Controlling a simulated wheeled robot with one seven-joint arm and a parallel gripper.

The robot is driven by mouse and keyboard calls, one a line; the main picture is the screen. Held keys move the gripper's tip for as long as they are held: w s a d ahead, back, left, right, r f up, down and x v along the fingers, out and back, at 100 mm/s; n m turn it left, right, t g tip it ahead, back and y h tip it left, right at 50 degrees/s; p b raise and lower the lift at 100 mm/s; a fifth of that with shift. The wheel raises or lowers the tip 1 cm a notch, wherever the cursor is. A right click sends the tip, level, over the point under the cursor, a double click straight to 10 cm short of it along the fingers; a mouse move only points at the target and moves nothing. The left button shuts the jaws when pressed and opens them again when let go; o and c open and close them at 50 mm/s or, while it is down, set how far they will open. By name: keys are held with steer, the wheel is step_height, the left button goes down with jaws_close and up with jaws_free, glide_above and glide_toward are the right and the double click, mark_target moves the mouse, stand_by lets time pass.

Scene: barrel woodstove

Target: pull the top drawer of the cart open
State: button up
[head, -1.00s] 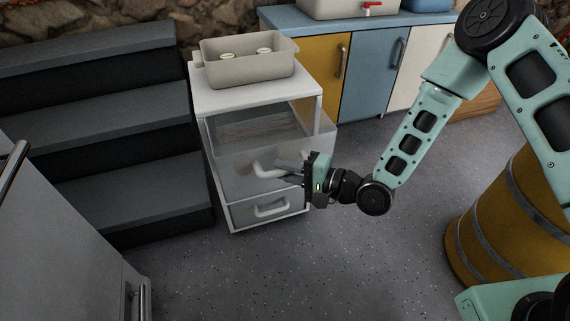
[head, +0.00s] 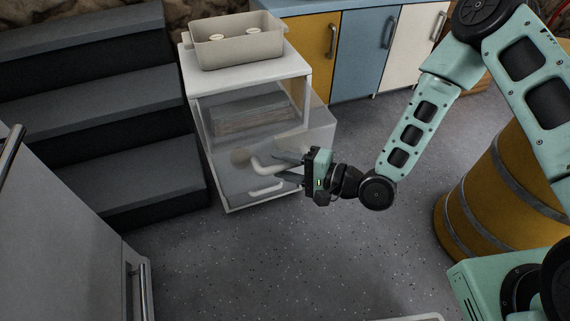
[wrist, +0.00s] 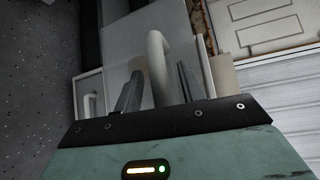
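The white cart (head: 255,75) stands left of centre in the head view. Its top drawer (head: 290,145) has a see-through front and sides and stands out from the frame, well open. A grey-brown block shows inside it. The drawer's pale curved handle (head: 265,168) lies between the fingers of my gripper (head: 288,170). The wrist view also shows the handle (wrist: 156,70) between the two dark fingers; the exact contact is hard to see. The lower drawer's handle (head: 266,189) shows under the top drawer, and that drawer looks shut.
A beige bin (head: 235,48) with small round items sits on the cart. Grey steps (head: 110,140) stand close on the left, a grey cabinet (head: 60,230) at front left. Coloured cupboards (head: 360,50) are behind, a yellow barrel (head: 500,200) right. The floor in front is free.

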stand_by(0.4)
steer(key=p+v, duration=0.2)
steer(key=v, duration=1.5)
steer(key=shift+s+d, duration=0.15)
steer(key=shift+s, duration=0.05)
steer(key=w+r+n+g+h, duration=0.2)
steer(key=w+n+g+h, duration=0.25)
steer(key=n+h, duration=0.5)
steer(key=s+a+r+n+g+h, duration=0.2)
steer(key=s+r+n, duration=0.1)
steer(key=s+r, duration=0.55)
steer(key=s+a+r+n+g+h, duration=0.1)
steer(key=s+a+r+n+h, duration=0.15)
steer(key=s+r, duration=0.6)
step_height(320, 180, up, 24)
steer(key=p, duration=2.6)
steer(key=shift+w, duration=0.15)
